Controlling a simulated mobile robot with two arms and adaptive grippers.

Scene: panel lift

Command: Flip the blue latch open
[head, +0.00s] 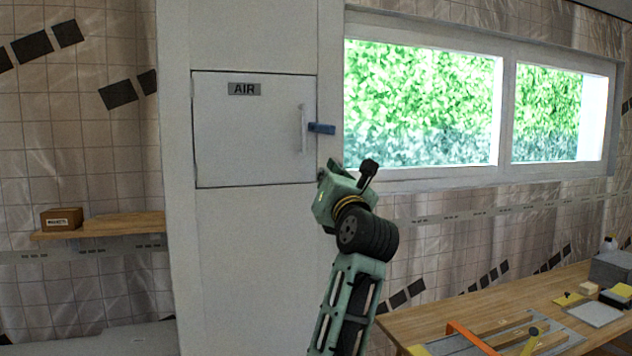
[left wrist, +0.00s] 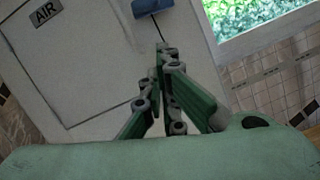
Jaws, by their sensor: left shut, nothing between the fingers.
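The blue latch (head: 321,128) is a small block lying level across the right edge of the white panel door (head: 250,140) labelled AIR. The door looks shut, with a pale upright handle (head: 303,128) just left of the latch. My left gripper (head: 326,170) is below the latch and apart from it. In the left wrist view, the left gripper's fingers (left wrist: 164,52) are shut and empty, pointing up toward the latch (left wrist: 152,8), which the top edge of the view partly cuts off. My right gripper is not in view.
A window (head: 420,100) is to the right of the panel. A wooden shelf (head: 110,225) with a small brown box (head: 62,218) is at left. A wooden workbench (head: 430,322) with tools and boxes stands at lower right. The wall around the latch is clear.

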